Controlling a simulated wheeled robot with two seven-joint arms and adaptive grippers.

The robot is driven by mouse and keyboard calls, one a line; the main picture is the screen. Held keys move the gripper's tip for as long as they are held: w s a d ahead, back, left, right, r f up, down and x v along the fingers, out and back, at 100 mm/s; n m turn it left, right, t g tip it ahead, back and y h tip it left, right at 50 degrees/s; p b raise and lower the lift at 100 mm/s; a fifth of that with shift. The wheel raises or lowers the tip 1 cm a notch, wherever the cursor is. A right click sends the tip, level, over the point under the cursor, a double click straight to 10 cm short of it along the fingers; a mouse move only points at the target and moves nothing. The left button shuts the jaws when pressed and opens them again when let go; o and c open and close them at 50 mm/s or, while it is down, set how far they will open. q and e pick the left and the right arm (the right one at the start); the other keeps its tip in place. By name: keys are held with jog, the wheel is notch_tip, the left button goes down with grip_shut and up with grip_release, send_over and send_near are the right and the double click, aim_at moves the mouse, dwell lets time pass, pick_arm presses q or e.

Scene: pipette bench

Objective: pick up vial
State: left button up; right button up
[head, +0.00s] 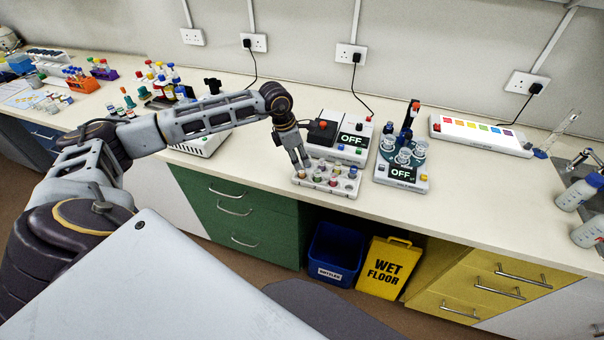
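Several small vials with coloured caps stand in a pale rack (325,189) near the bench's front edge, in the middle of the head view. A vial with a dark red cap (335,170) is among them. My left gripper (300,165) points down over the rack's left end, with its fingertips close to the vials there. The fingers are small in view and partly cover what is between them. I cannot tell whether they touch or hold a vial. My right gripper is not in view.
A device reading OFF (352,146) stands right behind the rack. Another OFF device with clear cups (402,172) stands to its right. A colour-strip box (480,134) is farther right. Bottles and racks crowd the left.

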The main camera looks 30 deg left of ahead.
aim_at(305, 174)
pick_arm(q)
jog(key=shift+p+x, duration=0.7)
jog(key=shift+x, duration=1.1)
jog(key=shift+f, duration=0.75)
jog(key=c, duration=0.6)
